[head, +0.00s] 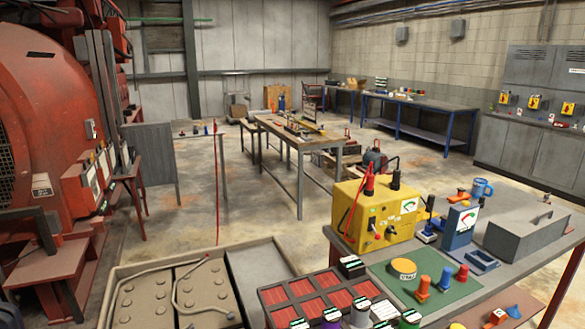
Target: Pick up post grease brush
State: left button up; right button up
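I cannot pick out the post grease brush with certainty. A round yellow-topped tin (403,269) sits on the green mat (443,297). Orange (423,288), blue (445,279) and red (462,274) pegs stand to its right. Neither of my grippers is in view.
A yellow box with a dial (378,216), a blue meter (460,228), a blue mug (481,188) and a grey case (530,234) crowd the bench. A tray (272,257) and red-celled block (312,299) are in front. Red machinery (45,130) stands left.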

aim_at(444, 285)
jog(key=u, duration=1.15)
jog(key=z, duration=2.15)
